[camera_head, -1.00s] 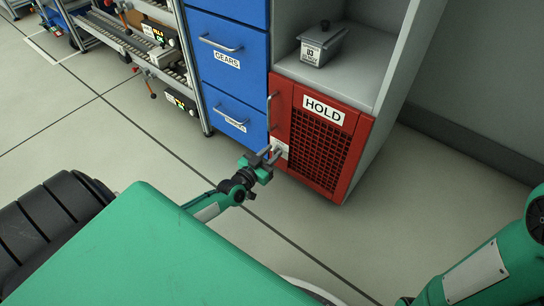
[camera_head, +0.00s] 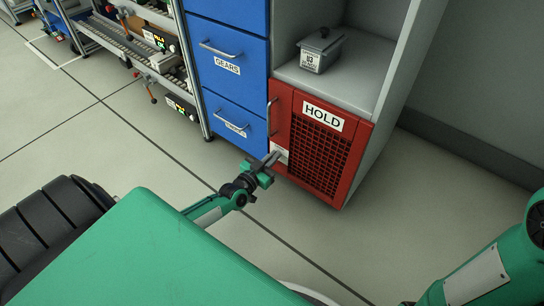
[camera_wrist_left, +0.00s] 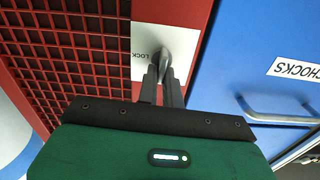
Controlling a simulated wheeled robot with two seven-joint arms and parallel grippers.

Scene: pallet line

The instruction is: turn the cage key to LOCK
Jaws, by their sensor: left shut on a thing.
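The red cage door marked HOLD (camera_head: 322,117) is closed, with a mesh panel. A white plate (camera_head: 281,154) sits at its left edge; in the left wrist view the lock plate (camera_wrist_left: 145,40) shows the word LOCK. The grey metal key (camera_wrist_left: 162,50) stands out from this plate. My left gripper (camera_head: 268,162) is at the plate, its two fingers shut on the key; it also shows in the left wrist view (camera_wrist_left: 164,75). The fingers hide part of the key and plate, so I cannot tell the key's exact angle. My right gripper is out of view.
Blue drawers with metal handles (camera_head: 229,127) stand directly left of the cage. A grey lidded box (camera_head: 320,52) sits on the shelf above it. A conveyor rack (camera_head: 135,45) is at the far left. The floor in front is clear.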

